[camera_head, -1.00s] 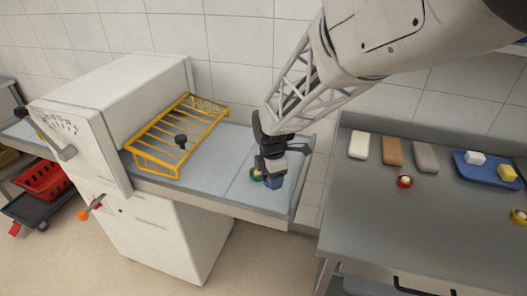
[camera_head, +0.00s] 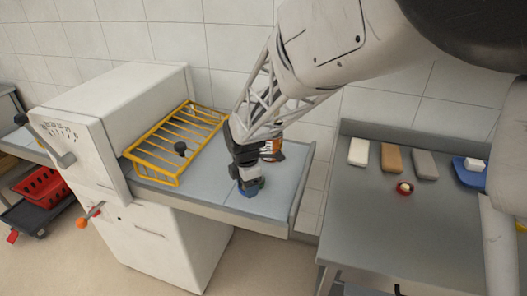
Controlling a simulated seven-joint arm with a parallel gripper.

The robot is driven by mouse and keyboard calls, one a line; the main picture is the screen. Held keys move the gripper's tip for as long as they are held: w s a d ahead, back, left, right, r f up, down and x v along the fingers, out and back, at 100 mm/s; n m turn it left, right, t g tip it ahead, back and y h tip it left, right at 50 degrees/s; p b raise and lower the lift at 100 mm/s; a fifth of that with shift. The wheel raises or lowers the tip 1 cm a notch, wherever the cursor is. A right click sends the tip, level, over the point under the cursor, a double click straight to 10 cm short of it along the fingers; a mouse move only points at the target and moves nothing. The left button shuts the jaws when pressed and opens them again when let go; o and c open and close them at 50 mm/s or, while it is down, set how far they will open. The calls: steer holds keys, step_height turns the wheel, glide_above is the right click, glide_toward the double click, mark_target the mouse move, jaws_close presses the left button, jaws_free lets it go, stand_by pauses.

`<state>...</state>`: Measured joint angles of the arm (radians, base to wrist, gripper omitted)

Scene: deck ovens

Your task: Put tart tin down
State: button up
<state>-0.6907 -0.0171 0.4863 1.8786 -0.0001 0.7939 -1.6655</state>
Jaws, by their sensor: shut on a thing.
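My gripper (camera_head: 248,181) points down over the right part of the grey-blue counter (camera_head: 205,182) beside the white oven. It is shut on a small dark blue piece, likely the tart tin (camera_head: 250,188), whose shape is mostly hidden by the fingers. The blue piece is low, at or just above the counter; I cannot tell whether it touches. A round red tin with a pale filling (camera_head: 404,188) stands on the steel bench at the right.
A yellow wire rack (camera_head: 165,150) lies on the counter left of my gripper, against the white oven (camera_head: 110,110). The steel bench (camera_head: 385,235) bears several blocks and a blue tray (camera_head: 466,176). A raised edge bounds the counter at the right.

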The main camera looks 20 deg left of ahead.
steer(key=w+a, duration=0.3)
steer(key=w, duration=0.1)
steer(key=w+a+f, duration=0.1)
steer(key=w+a, duration=0.2)
steer(key=w, duration=0.1)
steer(key=w+a, duration=0.3)
steer(key=w, duration=0.1)
steer(key=shift+w+a+f, duration=0.2)
steer(key=shift+a, duration=0.2)
steer(key=shift+f, duration=1.8)
steer(key=shift+f, duration=0.1)
steer(key=o, duration=0.9)
step_height(320, 180, up, 12)
steer(key=shift+r, duration=0.15)
